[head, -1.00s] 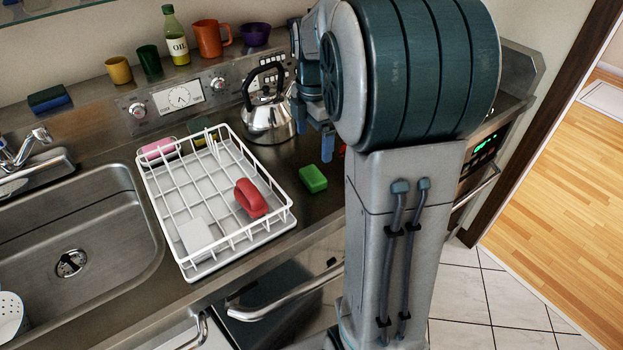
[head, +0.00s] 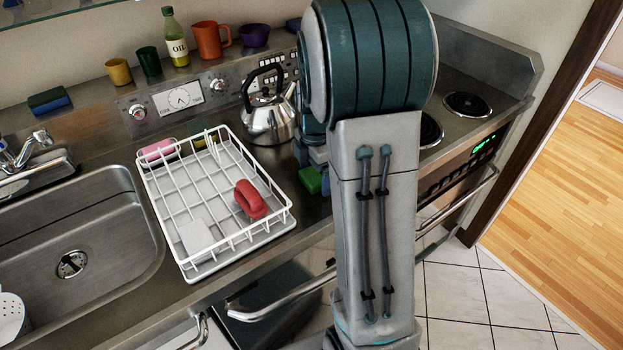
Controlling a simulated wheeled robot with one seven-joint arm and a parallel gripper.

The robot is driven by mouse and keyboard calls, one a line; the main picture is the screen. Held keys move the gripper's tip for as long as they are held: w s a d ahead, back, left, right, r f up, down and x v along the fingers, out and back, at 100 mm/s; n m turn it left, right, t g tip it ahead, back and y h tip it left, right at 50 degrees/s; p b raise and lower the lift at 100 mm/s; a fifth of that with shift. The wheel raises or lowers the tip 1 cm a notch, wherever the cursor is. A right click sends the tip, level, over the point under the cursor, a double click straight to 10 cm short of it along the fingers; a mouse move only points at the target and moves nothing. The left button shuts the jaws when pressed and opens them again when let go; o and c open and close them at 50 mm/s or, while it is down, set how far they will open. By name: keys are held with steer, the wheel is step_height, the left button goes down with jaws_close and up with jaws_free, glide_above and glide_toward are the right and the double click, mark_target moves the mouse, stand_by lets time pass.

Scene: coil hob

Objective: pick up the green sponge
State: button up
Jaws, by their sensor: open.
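The green sponge (head: 310,180) lies on the steel counter, just right of the white dish rack (head: 187,275). Its right part is covered by my arm and gripper. My gripper (head: 314,168) is right at the sponge, with a blue fingertip showing beside the sponge's right side. The jaws are open and nothing is held. Much of the gripper is hidden behind my arm, so I cannot tell whether the fingers straddle the sponge or touch it.
A kettle (head: 269,118) stands just behind the sponge. The rack holds a red object (head: 250,199). A sink (head: 75,225) is at the left. A green-and-blue sponge (head: 49,101), cups and an oil bottle (head: 175,40) stand on the back ledge. Coil burners (head: 467,104) are at the right.

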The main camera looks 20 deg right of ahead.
steer(key=c, duration=1.1)
steer(key=shift+o, duration=0.2)
steer(key=shift+r, duration=0.15)
steer(key=shift+r, duration=0.3)
steer(key=r, duration=0.2)
steer(key=d+r, duration=0.1)
steer(key=shift+s+r+b, duration=0.15)
steer(key=shift+r+b, duration=0.15)
steer(key=shift+r, duration=0.1)
steer(key=s+d+r, duration=0.3)
steer(key=d+r, duration=0.3)
steer(key=d, duration=0.4)
steer(key=shift+s+r+b, duration=0.15)
steer(key=shift+s+b, duration=0.25)
steer(key=shift+o, duration=0.6)
steer(key=shift+a, duration=0.15)
steer(key=shift+c, duration=0.3)
